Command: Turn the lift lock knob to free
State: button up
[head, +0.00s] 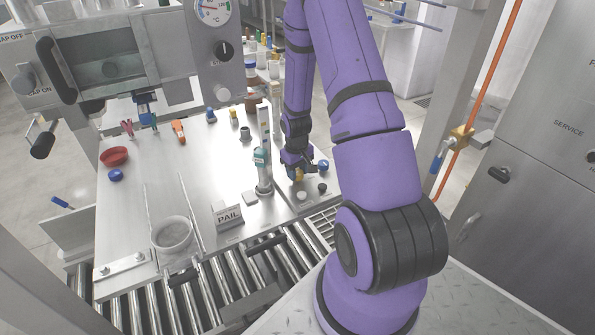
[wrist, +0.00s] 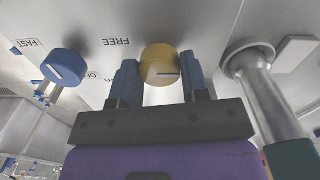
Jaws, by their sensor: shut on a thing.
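The lift lock knob appears to be the yellow knob (wrist: 158,62) with the word FREE printed on the panel to its left in the wrist view. A dark and pale line on its face lies nearly level, towards its right side. My gripper (wrist: 160,76) is shut on this knob, with one blue finger on each side of it. In the head view my gripper (head: 298,168) is low at the steel deck, and the yellow knob (head: 299,175) shows only in part behind it.
A blue knob (wrist: 65,67) marked FAST sits to the left in the wrist view. A metal post (wrist: 266,95) stands close on the right.

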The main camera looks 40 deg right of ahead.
jog(key=o, duration=0.9)
notch_tip(320, 180, up, 11)
jog(key=shift+a+f, duration=0.1)
jog(key=shift+a, duration=0.05)
dwell(0.4)
jog(key=s+a+r+t, duration=0.1)
jog(key=s+a+r, duration=0.1)
jog(key=a+r, duration=0.65)
jog(key=s+a+r+t, duration=0.15)
jog(key=a+r, duration=0.25)
jog(key=r, duration=0.9)
jog(key=s+a+r+t, duration=0.1)
jog(key=s+a+r, duration=0.2)
jog(key=s, duration=0.2)
jog(key=s+a+r+n, duration=0.1)
jog(key=s+a+r, duration=0.3)
jog(key=s, duration=0.2)
jog(key=s+a+r+t, duration=0.1)
jog(key=s+a+r, duration=0.2)
jog(key=s, duration=0.3)
jog(key=shift+a+r+n+t, duration=0.15)
jog(key=shift+n+t, duration=0.15)
jog(key=shift+t, duration=0.05)
